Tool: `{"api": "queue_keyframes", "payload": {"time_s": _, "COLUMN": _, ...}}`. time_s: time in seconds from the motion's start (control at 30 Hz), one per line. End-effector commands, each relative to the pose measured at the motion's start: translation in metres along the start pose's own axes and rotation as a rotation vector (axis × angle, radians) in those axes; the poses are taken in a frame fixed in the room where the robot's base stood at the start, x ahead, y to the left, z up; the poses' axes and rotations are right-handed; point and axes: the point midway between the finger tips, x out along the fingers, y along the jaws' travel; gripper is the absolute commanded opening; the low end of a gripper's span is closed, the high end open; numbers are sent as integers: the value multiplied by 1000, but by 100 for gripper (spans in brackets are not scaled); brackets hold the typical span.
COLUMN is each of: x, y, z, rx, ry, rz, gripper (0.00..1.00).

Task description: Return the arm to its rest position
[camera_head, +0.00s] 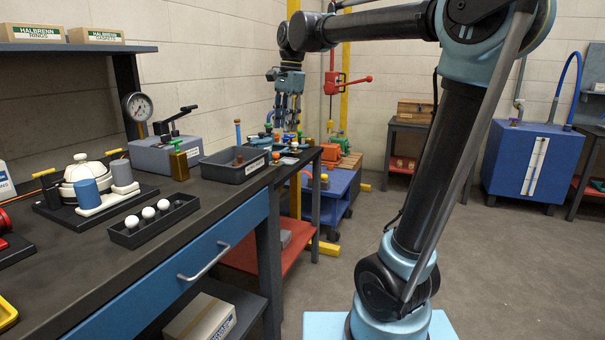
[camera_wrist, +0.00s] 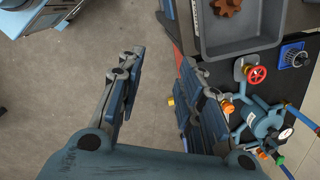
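My gripper (camera_head: 286,108) hangs with its fingers down at the end of my raised, bent arm, in front of the back wall and near the far end of the workbench. In the wrist view my gripper (camera_wrist: 158,60) is open, with a wide gap between its two blue-padded fingers. Nothing is held between them, and bare floor shows through the gap. The right finger overlaps the bench edge and part of a blue valve fitting (camera_wrist: 262,122) in that view. I cannot tell the height of the fingertips above these things.
The workbench (camera_head: 62,270) on the left carries a grey bin (camera_head: 222,170), a black tray with white balls (camera_head: 148,213) and a pressure gauge (camera_head: 138,106). A blue cart (camera_head: 335,190) stands beyond it. A blue cabinet (camera_head: 525,160) is at the right. Open floor (camera_head: 510,270) lies at the right.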

Motion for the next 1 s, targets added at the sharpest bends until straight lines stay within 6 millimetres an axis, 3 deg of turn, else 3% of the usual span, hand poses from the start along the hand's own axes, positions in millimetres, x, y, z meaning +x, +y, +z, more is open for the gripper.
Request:
{"api": "queue_keyframes", "payload": {"time_s": 0.03, "x": 8, "y": 20, "z": -11, "rx": -30, "ry": 7, "rz": -6, "gripper": 34}}
{"api": "queue_keyframes", "payload": {"time_s": 0.2, "x": 37, "y": 77, "z": -37, "rx": -161, "ry": 37, "rz": -23, "gripper": 34}}
{"api": "queue_keyframes", "payload": {"time_s": 0.43, "x": 85, "y": 155, "z": -61, "rx": -339, "ry": 80, "rz": -33, "gripper": 34}}
{"api": "queue_keyframes", "payload": {"time_s": 0.8, "x": 184, "y": 274, "z": -75, "rx": -627, "ry": 158, "rz": -15, "gripper": 34}}
{"api": "queue_keyframes", "payload": {"time_s": 1.0, "x": 240, "y": 327, "z": -73, "rx": -770, "ry": 195, "rz": 9, "gripper": 34}}
